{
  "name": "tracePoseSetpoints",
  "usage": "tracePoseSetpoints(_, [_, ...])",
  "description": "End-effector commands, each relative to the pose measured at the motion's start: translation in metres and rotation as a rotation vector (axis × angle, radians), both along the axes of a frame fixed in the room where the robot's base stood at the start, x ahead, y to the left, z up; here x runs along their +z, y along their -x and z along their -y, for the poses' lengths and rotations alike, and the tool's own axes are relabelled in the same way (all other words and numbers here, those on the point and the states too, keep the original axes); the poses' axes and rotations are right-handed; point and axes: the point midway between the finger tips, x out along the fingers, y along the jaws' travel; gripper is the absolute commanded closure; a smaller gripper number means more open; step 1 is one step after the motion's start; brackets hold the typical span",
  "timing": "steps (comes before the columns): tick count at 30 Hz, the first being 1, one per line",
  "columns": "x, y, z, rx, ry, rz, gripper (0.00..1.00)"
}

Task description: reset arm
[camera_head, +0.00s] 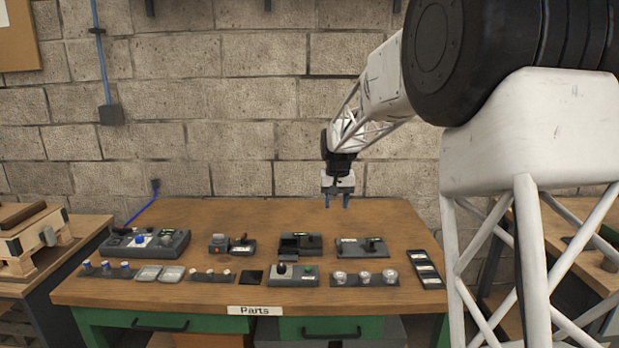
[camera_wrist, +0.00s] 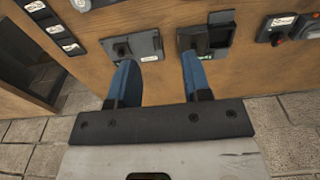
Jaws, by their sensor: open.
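My gripper (camera_head: 337,203) hangs at the end of my white arm above the back part of the wooden workbench (camera_head: 210,222). Its two blue fingers are spread apart with nothing between them. In the wrist view my gripper (camera_wrist: 155,72) also shows open and empty, with the fingers pointing towards two dark grey units on the bench. It appears clear of the bench top and touches nothing that I can see.
The bench holds a large control box (camera_head: 146,243), a unit with a black lever (camera_head: 362,248), a dark open box (camera_head: 301,244), a labelled strip (camera_head: 426,269) and several small parts in front. A block wall (camera_head: 240,110) stands behind. Side benches flank it.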

Motion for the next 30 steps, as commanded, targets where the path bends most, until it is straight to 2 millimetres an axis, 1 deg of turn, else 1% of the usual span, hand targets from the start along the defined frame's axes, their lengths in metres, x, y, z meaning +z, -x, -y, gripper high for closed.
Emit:
tracePoseSetpoints(1, [0.007, 0.012, 0.004, -0.001, 0.0, 0.005, 0.55])
tracePoseSetpoints(4, [0.018, 0.034, 0.011, 0.0, -0.001, 0.012, 0.55])
tracePoseSetpoints(12, [0.041, 0.094, 0.029, -0.003, -0.001, 0.031, 0.55])
tracePoseSetpoints(21, [0.059, 0.164, 0.047, -0.004, 0.0, 0.051, 0.55])
tracePoseSetpoints(30, [0.068, 0.235, 0.062, -0.006, 0.001, 0.072, 0.55])
